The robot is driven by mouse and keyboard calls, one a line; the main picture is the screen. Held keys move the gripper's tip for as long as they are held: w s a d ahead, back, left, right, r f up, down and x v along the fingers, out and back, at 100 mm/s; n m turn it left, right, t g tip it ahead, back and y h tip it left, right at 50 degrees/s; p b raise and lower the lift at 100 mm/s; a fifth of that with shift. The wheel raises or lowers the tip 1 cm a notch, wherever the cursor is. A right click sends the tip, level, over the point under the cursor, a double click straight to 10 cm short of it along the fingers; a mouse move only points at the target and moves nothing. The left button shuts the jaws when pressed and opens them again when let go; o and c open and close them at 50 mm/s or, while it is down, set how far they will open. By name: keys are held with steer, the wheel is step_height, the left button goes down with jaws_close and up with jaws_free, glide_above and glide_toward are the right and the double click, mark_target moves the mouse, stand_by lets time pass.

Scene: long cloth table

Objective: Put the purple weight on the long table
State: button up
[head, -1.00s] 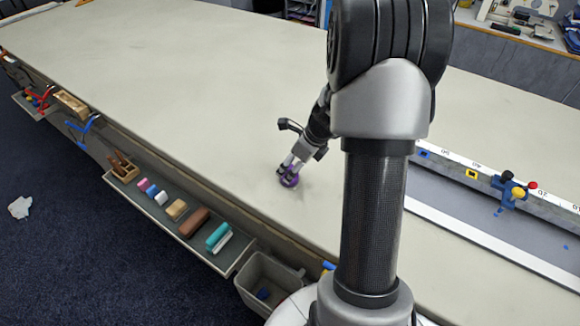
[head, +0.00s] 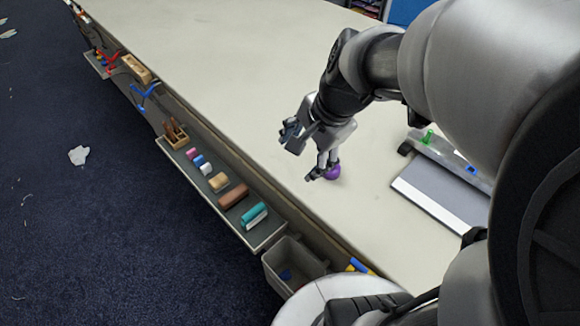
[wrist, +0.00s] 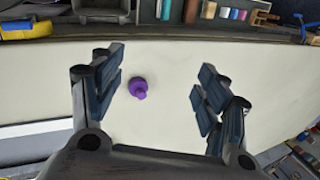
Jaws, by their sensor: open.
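The purple weight (head: 333,171) rests on the pale cloth top of the long table (head: 250,75), near the table's front edge. In the wrist view the purple weight (wrist: 138,88) shows its round body and a small knob, with bare cloth around it. My gripper (head: 308,160) is open beside the weight in the head view. In the wrist view my gripper (wrist: 162,88) has its two fingers wide apart, with the weight between their lines, nearer the left finger. Nothing is held. The gripper hides part of the weight in the head view.
A side shelf (head: 232,218) below the table edge holds several blocks and a teal brush (head: 254,214). A grey bin (head: 290,265) hangs near it. A grey board with a white edge (head: 440,195) lies right of the weight. The far table top is clear.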

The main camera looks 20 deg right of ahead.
steer(key=s+a+r+n, duration=0.2)
steer(key=s+a+n, duration=0.1)
steer(key=s+n, duration=0.3)
steer(key=s+a+r+n+h, duration=0.1)
steer(key=s+a+n, duration=0.3)
steer(key=n, duration=0.5)
steer(key=s, duration=0.2)
steer(key=shift+s+r+n+t, duration=0.3)
steer(key=shift+s+r+t, duration=0.1)
